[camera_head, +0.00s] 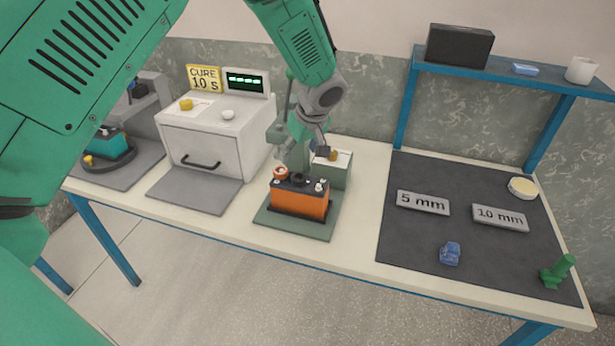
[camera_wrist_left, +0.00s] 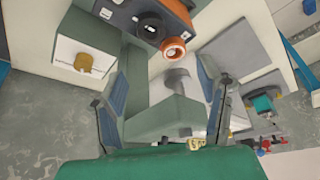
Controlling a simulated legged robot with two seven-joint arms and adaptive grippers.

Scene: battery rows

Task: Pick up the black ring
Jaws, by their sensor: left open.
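The black ring (camera_head: 298,178) sits on top of the orange battery block (camera_head: 299,203), between an orange ring (camera_head: 280,172) and a small white piece (camera_head: 319,187). In the left wrist view the black ring (camera_wrist_left: 151,28) is at the upper middle, next to the orange ring (camera_wrist_left: 174,49). My left gripper (camera_head: 302,156) is above and behind the block, its fingers partly hidden in the head view. Its two fingers (camera_wrist_left: 163,68) are spread apart with nothing held between them, and the black ring lies beyond their tips. My right gripper is not in view.
A grey-green box with a white top (camera_head: 334,168) stands close behind the block. A white oven (camera_head: 215,135) is to the left. A dark mat (camera_head: 410,240) at right holds 5 mm and 10 mm plates, a blue piece and a green piece. A blue shelf (camera_head: 500,74) stands behind.

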